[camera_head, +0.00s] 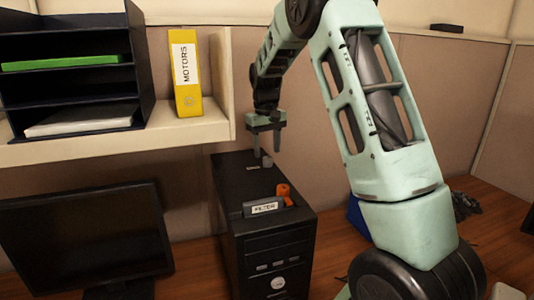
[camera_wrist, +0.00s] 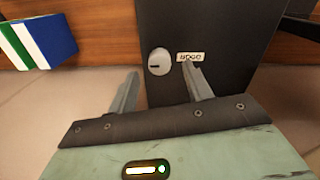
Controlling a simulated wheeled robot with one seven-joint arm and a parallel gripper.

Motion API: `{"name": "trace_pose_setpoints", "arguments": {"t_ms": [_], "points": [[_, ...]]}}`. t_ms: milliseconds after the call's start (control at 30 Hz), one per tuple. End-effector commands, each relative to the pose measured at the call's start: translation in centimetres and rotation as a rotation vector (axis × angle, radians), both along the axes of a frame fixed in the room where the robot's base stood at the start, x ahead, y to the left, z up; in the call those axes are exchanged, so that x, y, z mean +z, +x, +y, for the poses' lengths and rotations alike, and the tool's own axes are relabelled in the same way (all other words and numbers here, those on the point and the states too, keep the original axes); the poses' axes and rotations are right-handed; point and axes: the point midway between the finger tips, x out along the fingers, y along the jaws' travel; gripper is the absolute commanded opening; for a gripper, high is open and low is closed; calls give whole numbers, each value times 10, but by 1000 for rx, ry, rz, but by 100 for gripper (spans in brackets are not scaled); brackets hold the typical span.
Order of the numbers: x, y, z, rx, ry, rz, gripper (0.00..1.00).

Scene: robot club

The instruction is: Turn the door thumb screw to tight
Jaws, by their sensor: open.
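The door thumb screw (camera_head: 266,161) is a small grey knob on the top of the black computer tower (camera_head: 225,185), towards its back. In the wrist view the screw (camera_wrist: 158,62) shows as a round pale head with a dark slot, beside an upside-down white label (camera_wrist: 190,57) that seems to read DOOR. My gripper (camera_head: 267,151) points down just above the screw. In the wrist view its open fingers (camera_wrist: 161,69) stand either side of the screw with nothing between them. I cannot tell whether the fingertips reach down around the head.
An orange part (camera_head: 284,190) stands by the FILTER label (camera_head: 264,208) near the tower's front. A shelf (camera_head: 110,146) with a yellow MOTORS binder (camera_head: 186,75) is close on the left. A monitor (camera_head: 80,235) stands left of the tower. A blue object (camera_head: 357,217) lies behind my arm.

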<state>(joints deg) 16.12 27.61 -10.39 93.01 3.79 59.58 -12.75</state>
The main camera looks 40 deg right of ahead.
Motion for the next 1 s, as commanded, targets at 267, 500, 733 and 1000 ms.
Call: {"name": "trace_pose_setpoints", "arguments": {"t_ms": [267, 500, 733, 1000], "points": [[-29, 0, -1, 0, 1, 0, 50], [-33, 0, -1, 0, 1, -1, 50], [-33, 0, -1, 0, 1, -1, 11], [-32, 0, -1, -10, 0, -1, 6]]}}
